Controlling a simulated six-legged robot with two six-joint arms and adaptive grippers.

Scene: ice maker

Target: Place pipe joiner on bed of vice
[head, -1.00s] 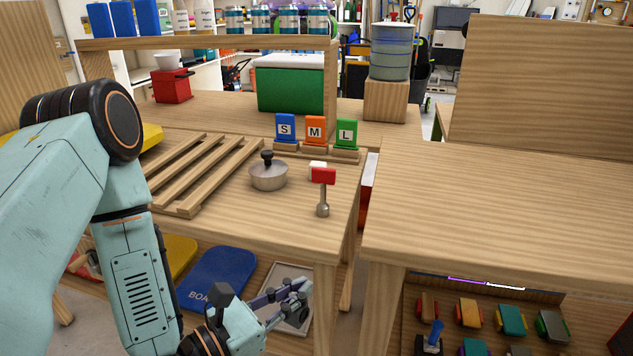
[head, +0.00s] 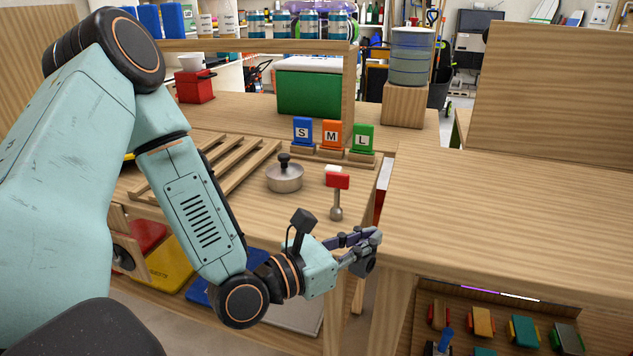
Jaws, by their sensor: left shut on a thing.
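My left gripper (head: 366,245) is in front of the near right corner of the left wooden table, beside the gap between the two tables. It is shut on a small dark grey piece, which looks like the pipe joiner (head: 367,266); the fingers hide part of it. I cannot make out a vice with certainty in the head view. My right gripper is out of view.
The left table holds a lidded pot (head: 285,178), a red-headed mallet (head: 337,182), a slatted wooden rack (head: 235,170) and S, M, L signs (head: 331,134). The right table top (head: 500,215) is clear. Several coloured blocks (head: 482,322) sit on the shelf below it.

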